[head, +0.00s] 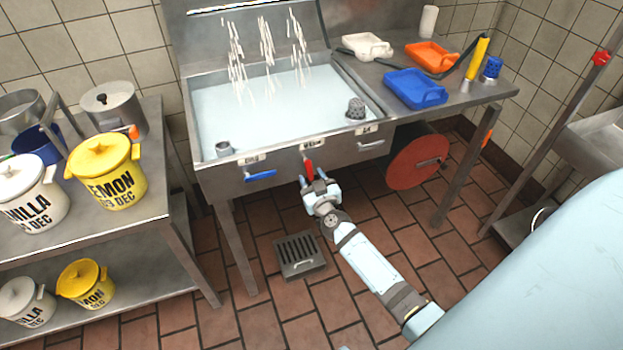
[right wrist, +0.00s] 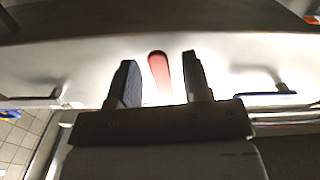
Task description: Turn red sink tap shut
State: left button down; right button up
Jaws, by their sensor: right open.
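The red tap lever (head: 309,167) is on the front face of the metal sink (head: 215,180), between a blue lever (head: 260,176) on the left and a grey lever (head: 371,144) on the right. The red lever points downward, slightly tilted. My right gripper (head: 314,179) is open just below and in front of it. In the right wrist view the red lever (right wrist: 159,72) stands between the two open fingers (right wrist: 160,82); I cannot tell if either finger touches it. White streams of water (head: 266,45) fall into the sink. My left gripper is out of view.
A metal counter (head: 165,200) with a yellow lemon tub (head: 106,172) stands at left. Blue (head: 415,88) and orange (head: 432,56) trays lie right of the basin. A red disc (head: 417,161) hangs beneath. A drain grate (head: 299,255) is in the tiled floor.

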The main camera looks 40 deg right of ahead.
jog(key=shift+w, duration=0.3)
jog(key=shift+d, duration=0.1)
grip_shut()
jog(key=shift+r, duration=0.1)
